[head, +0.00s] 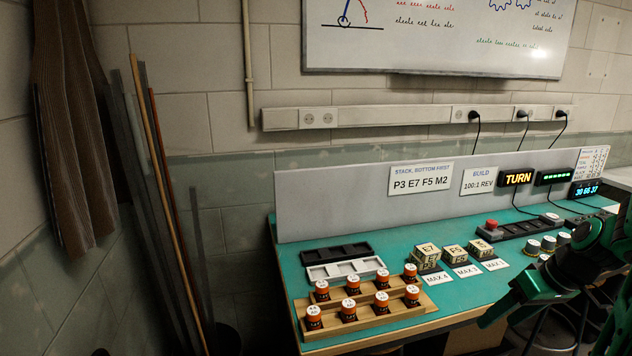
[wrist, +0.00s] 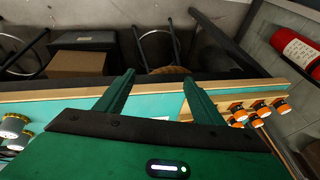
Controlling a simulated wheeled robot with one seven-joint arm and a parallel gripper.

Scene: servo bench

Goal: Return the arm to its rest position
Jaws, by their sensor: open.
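My arm shows at the right edge of the head view, green and dark. My gripper (head: 503,308) hangs at the bench's front right edge, clear of the blocks and canisters. In the wrist view the two green fingers of my gripper (wrist: 158,78) stand wide apart with nothing between them. The bench's wooden front edge and a strip of its teal top (wrist: 150,106) lie beyond and below the fingers.
Orange canisters with white lids stand in a wooden rack (head: 420,310) on the teal bench (head: 390,248). Lettered blocks (head: 453,253) stand behind white cards. Grey-topped knobs (head: 548,243) and a red button are near my arm. Stools (wrist: 158,45) and a box (wrist: 78,64) stand off the bench.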

